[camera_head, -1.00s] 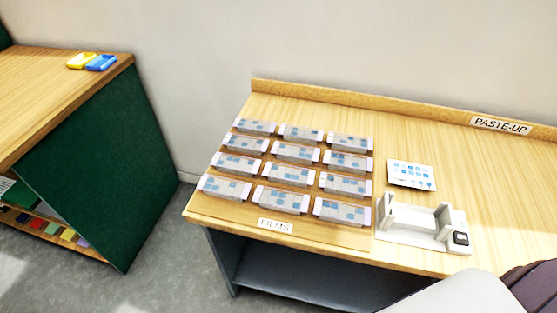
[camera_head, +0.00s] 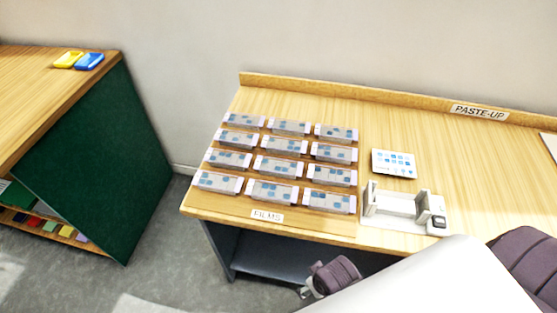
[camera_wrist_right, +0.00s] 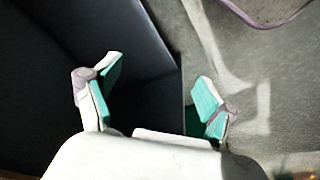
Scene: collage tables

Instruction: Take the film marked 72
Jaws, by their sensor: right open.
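Several films (camera_head: 272,191) stand in rows of three on a wooden board at the left of the paste-up table. Each is a grey strip with blue squares and pale ends. Any number on them is too small to read, so I cannot tell which is marked 72. My right gripper is open and empty in the right wrist view (camera_wrist_right: 154,98), with teal finger pads apart, over the dark underside of a table and the floor. In the head view my right arm comes in at the bottom right, below the table's front edge. My left gripper is not in view.
A white cradle-like device (camera_head: 402,208) and a card with blue squares (camera_head: 393,163) lie right of the films. A "FILMS" label (camera_head: 267,217) is at the board's front. Another table (camera_head: 60,95) at left holds yellow and blue trays.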

